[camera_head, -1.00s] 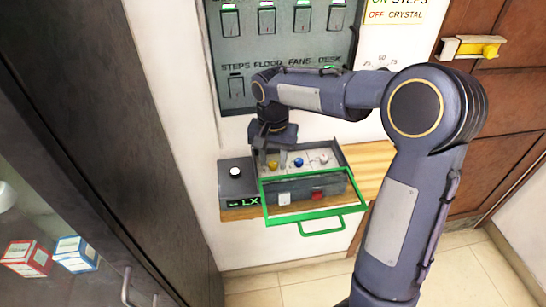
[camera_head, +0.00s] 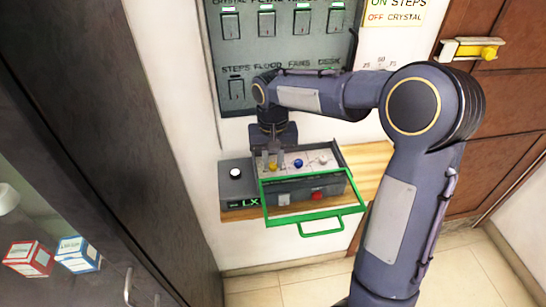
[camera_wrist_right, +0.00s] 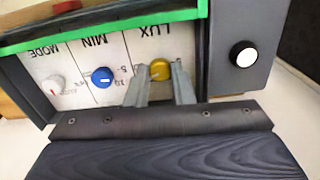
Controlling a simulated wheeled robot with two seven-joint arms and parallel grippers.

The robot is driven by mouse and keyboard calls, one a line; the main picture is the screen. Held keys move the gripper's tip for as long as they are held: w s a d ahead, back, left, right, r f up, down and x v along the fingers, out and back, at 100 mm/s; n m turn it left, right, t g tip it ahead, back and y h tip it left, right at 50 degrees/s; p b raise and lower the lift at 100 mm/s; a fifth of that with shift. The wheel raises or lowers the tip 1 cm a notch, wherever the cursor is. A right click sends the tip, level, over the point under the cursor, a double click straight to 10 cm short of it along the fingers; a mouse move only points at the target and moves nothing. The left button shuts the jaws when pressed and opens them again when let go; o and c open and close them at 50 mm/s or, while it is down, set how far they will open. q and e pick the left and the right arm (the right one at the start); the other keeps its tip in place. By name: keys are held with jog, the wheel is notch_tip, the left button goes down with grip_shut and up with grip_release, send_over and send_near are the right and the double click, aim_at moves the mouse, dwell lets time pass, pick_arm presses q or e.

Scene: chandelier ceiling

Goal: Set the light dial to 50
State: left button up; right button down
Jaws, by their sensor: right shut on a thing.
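The yellow dial (camera_wrist_right: 160,70) is under the label LUX, which reads upside down in the wrist view. It also shows in the head view (camera_head: 273,167). My right gripper (camera_head: 271,163) reaches down from above and is shut on the yellow dial; its two fingers (camera_wrist_right: 160,78) sit on either side of it in the wrist view. The dial's setting cannot be read. My left gripper is not in view.
Beside it are a blue MIN dial (camera_wrist_right: 102,77) and a white MODE dial (camera_wrist_right: 53,86). A box with a white button (camera_head: 235,173) stands at the left. A wall panel (camera_head: 280,50) with switches is behind my right arm. A dark cabinet (camera_head: 90,120) is on the left.

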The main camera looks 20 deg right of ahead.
aim_at(273, 165)
jog(key=n, duration=0.4)
jog(key=shift+n+p, duration=0.3)
jog(key=shift+p, duration=0.1)
jog(key=shift+n, duration=1.6)
jog(key=shift+p, duration=0.3)
jog(key=c, duration=1.3)
grip_release()
jog(key=shift+o, duration=0.2)
jog(key=shift+r, duration=0.1)
notch_tip(273, 165, up, 8)
jog(key=shift+f, duration=0.15)
